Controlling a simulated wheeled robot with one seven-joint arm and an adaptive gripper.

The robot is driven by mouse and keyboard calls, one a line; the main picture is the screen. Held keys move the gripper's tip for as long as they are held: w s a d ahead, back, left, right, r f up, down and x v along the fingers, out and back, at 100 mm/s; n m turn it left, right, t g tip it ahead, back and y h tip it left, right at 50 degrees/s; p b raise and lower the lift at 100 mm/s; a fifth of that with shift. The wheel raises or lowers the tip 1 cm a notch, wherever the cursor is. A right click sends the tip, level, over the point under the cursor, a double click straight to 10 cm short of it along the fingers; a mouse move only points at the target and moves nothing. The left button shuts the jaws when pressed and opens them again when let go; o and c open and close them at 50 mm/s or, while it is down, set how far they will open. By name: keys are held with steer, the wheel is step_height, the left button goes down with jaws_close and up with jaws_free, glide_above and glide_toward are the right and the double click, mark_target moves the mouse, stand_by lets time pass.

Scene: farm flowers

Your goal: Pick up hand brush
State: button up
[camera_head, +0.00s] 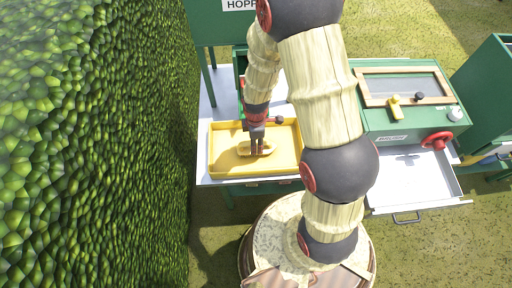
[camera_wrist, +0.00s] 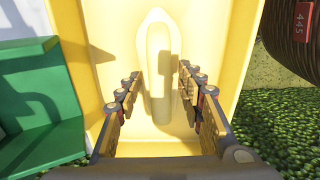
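The hand brush (camera_head: 267,148) looks like a long, pale yellow piece lying in the yellow tray (camera_head: 228,165). In the wrist view the brush (camera_wrist: 158,45) points away from me, with its near part between my fingers. My gripper (camera_head: 257,151) points down into the tray over the brush. In the wrist view my gripper (camera_wrist: 160,82) is open, with one finger on each side of the brush and a visible gap to it. The gripper partly hides the brush in the head view.
The tray sits on a white-topped table (camera_head: 204,182). A green machine (camera_head: 410,125) with a red knob and an open drawer (camera_head: 415,185) stands on the right. A leafy hedge (camera_head: 95,140) is close on the left. A green box (camera_wrist: 40,110) stands beside the tray.

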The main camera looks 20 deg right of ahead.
steer(key=shift+c, duration=0.9)
steer(key=c, duration=0.7)
jaws_close()
steer(key=shift+r, duration=0.1)
steer(key=shift+r, duration=0.55)
steer(key=r, duration=0.1)
steer(key=r+p, duration=0.1)
steer(key=r, duration=0.1)
steer(key=shift+s+d, duration=0.1)
steer(key=shift+d, duration=0.2)
steer(key=s+d+r+p, duration=0.3)
steer(key=s+d+r, duration=0.5)
steer(key=d, duration=0.2)
steer(key=shift+d+r, duration=0.4)
